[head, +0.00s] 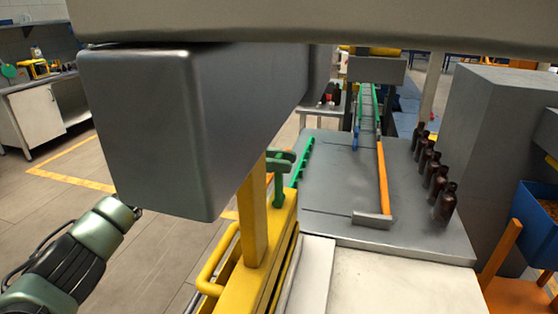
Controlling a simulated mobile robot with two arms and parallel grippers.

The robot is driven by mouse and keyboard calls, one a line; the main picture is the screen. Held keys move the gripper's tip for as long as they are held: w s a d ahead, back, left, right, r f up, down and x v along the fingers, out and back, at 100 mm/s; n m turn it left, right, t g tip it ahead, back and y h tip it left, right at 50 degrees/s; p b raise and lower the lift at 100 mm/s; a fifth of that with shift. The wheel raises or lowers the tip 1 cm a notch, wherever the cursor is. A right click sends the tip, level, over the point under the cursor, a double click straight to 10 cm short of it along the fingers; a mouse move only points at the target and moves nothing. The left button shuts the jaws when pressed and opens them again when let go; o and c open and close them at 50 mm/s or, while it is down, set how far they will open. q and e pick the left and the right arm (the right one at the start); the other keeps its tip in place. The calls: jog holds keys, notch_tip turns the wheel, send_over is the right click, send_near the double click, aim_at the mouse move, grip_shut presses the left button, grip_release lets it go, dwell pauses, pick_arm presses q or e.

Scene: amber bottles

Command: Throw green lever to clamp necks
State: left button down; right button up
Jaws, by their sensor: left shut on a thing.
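The green lever (278,187) stands upright on the yellow frame (256,276), just right of a yellow post. Green toothed neck clamps (301,163) run along the left edge of the grey plate (336,178). My left arm comes in from the lower left and passes behind a large grey beam, which hides its wrist and most of the gripper. My left gripper (284,158) shows only a little at the lever's top, shut on it; the detail is small. Several amber bottles (436,180) stand upright in a row on the plate's right side. My right gripper is not in view.
The big grey beam (150,130) blocks much of the upper left. An orange bar (382,180) and green-railed conveyor (366,106) lie along the plate's middle. A grey cabinet (492,140) and blue bin (538,215) stand at right. The floor at left is open.

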pick_arm(q)
jog(key=shift+a+f, duration=0.1)
dwell(0.7)
jog(key=h, duration=0.1)
jog(key=a+h+b, duration=0.2)
jog(key=shift+w+a+f+g, duration=0.1)
jog(key=shift+w+f+g, duration=0.2)
jog(key=shift+f, duration=0.1)
jog(key=shift+w+a+f+g+h+b, duration=0.1)
jog(key=shift+a+f+g+h+b, duration=0.15)
jog(key=shift+a+h+b, duration=0.65)
jog(key=shift+w+a+f+g+h+b, duration=0.2)
jog(key=shift+a+h+b, duration=0.35)
jog(key=shift+h+b, duration=0.6)
jog(key=c, duration=1.2)
grip_release()
jog(key=shift+o, duration=0.2)
